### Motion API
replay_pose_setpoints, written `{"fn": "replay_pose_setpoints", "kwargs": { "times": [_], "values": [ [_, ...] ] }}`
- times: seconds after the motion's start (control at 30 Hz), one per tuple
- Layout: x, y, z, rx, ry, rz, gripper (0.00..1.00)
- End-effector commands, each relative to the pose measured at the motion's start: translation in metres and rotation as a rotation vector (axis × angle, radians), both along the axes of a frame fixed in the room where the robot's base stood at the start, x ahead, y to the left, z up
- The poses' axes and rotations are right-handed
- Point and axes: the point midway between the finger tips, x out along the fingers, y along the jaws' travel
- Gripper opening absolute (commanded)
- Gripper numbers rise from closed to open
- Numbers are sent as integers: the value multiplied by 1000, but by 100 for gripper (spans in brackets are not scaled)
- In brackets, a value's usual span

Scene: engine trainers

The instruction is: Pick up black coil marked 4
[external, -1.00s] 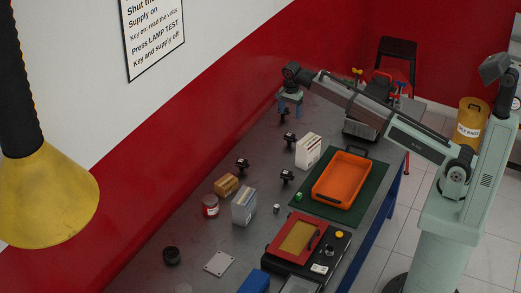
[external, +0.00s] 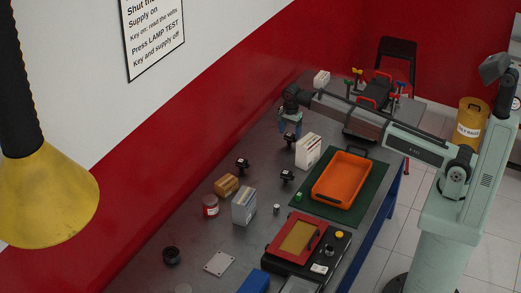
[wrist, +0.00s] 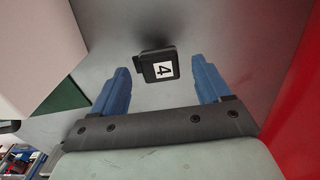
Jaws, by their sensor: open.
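The black coil marked 4 (wrist: 162,68) is in the wrist view, on the grey bench top, with its white "4" label facing the camera. My gripper (wrist: 160,76) is open, with its blue fingers to the left and right of the coil and visible gaps on both sides. The wrist view does not clearly show how high the fingers are above the bench. In the external view my gripper (external: 290,131) points down over a dark coil (external: 289,138), partly hidden by the fingers. Two more black coils, one (external: 242,164) and another (external: 287,176), stand nearer the camera.
A tall white box (external: 308,150) stands close to the right of my gripper. An orange tray (external: 336,196) sits on a green mat (external: 376,193). The red wall (external: 215,135) runs along the bench's left side. A small white box (external: 321,78) is at the far end.

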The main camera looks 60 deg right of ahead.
Motion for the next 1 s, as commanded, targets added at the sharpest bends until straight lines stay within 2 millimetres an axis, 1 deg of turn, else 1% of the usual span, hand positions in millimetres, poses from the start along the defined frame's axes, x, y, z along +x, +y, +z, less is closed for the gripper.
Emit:
{"fn": "replay_pose_setpoints", "kwargs": {
  "times": [0.03, 0.13, 0.37, 0.9, 1.0],
  "values": [
    [0, 0, -7, 0, 1, 0, 77],
    [0, 0, -14, 0, -1, 0, 77],
    [0, 0, -16, 0, -1, 0, 77],
    [0, 0, -15, 0, -1, 0, 25],
    [0, 0, -15, 0, -1, 0, 23]
  ]
}}
